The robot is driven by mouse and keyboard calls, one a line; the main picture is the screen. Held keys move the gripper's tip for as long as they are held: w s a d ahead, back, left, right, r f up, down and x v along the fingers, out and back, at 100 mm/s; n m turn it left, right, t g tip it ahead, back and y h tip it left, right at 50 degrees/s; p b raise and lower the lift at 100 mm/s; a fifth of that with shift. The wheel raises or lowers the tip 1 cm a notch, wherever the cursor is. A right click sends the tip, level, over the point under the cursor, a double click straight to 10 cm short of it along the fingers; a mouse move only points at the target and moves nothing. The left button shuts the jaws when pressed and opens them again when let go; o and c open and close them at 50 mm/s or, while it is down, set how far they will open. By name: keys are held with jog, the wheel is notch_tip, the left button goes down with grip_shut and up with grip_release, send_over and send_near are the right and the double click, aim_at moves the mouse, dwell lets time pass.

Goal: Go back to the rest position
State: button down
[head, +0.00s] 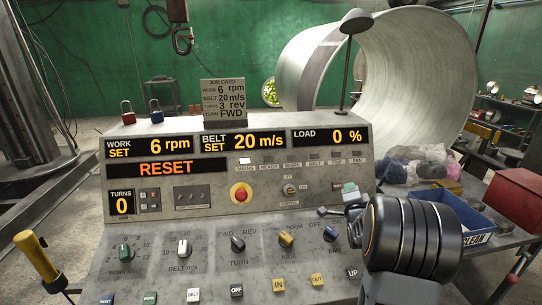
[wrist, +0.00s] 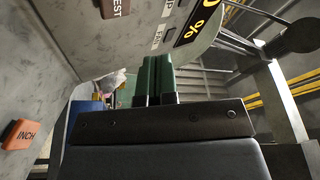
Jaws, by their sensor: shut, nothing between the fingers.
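My gripper (head: 346,210) is in front of the right part of the grey control panel (head: 230,220), near the FAN switch. Its black wrist covers part of the panel's right edge. In the wrist view the two green fingers (wrist: 157,80) lie together, with nothing held between them. The panel's face fills the upper left of that view, tilted, with an orange INCH button (wrist: 20,134). The display reads RESET (head: 165,169), WORK 6 rpm, BELT 20 m/s, LOAD 0 % and TURNS 0. I cannot tell whether the fingers touch the panel.
A large metal cylinder (head: 418,60) stands behind the panel. To the right, a bench carries a blue bin (head: 450,215), a red box (head: 517,195) and a heap of rags (head: 420,168). A yellow-handled lever (head: 36,255) stands at the lower left. Two padlocks sit on the panel top.

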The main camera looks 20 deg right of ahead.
jog(key=s+a+n+g+y+p, duration=0.1)
jog(key=s+a+n+g+y, duration=0.2)
jog(key=a, duration=0.4)
jog(key=s+a+n+g+y, duration=0.1)
jog(key=a+n+g, duration=0.25)
jog(key=a, duration=0.35)
jog(key=s+a+f+n+g+y, duration=0.1)
jog(key=s+a+n+g, duration=0.3)
jog(key=s+a, duration=0.3)
jog(key=s+a+f+n+g+y+p, duration=0.1)
jog(key=s+a+n+g, duration=0.3)
jog(key=s, duration=0.8)
jog(key=a+n+y, duration=0.1)
jog(key=a+n, duration=0.1)
jog(key=n, duration=0.1)
jog(key=shift+a, duration=0.35)
jog(key=shift+y, duration=0.3)
